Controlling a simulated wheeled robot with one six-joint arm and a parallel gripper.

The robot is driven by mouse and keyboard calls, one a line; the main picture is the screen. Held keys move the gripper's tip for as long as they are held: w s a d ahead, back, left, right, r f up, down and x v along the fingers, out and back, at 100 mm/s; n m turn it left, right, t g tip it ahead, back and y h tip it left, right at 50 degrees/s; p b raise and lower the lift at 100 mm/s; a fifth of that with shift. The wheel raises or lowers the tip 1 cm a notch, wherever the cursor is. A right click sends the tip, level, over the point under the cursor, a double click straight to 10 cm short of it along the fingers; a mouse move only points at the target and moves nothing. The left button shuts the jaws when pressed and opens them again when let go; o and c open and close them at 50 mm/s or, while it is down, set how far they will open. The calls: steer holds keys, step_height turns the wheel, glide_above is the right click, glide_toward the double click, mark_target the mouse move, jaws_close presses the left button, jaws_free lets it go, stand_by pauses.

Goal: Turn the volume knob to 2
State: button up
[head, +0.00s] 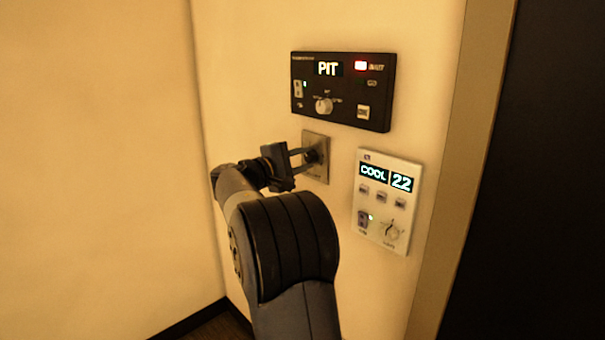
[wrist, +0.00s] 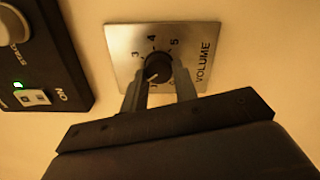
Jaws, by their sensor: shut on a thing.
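The volume knob (wrist: 158,68) is a small dark round knob on a square metal plate (wrist: 118,42) marked VOLUME. In the wrist view the digits 3, 4 and 5 show around its upper side; the lower digits are partly hidden by my fingers. A small pale mark shows on the knob's lower left; I cannot tell which digit it points to. My gripper (wrist: 160,86) is shut on the knob, one finger on each side. In the head view my gripper (head: 306,158) reaches the plate (head: 321,138) from the left, covering part of it.
A black panel (head: 343,91) showing PIT, with a lit red lamp, is mounted just above. A white thermostat panel (head: 388,202) showing COOL 22 is at lower right. In the wrist view the black panel (wrist: 72,75) is close on the left. Bare wall lies left.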

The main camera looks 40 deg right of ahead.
steer(key=shift+f+m+b, duration=0.1)
steer(key=shift+m+b, duration=0.5)
steer(key=shift+m, duration=0.3)
steer(key=o, duration=1)
steer(key=shift+c, duration=0.2)
steer(key=shift+a, duration=0.1)
steer(key=a, duration=1)
steer(key=shift+s+a, duration=0.35)
steer(key=shift+s, duration=0.05)
steer(key=shift+d, duration=0.1)
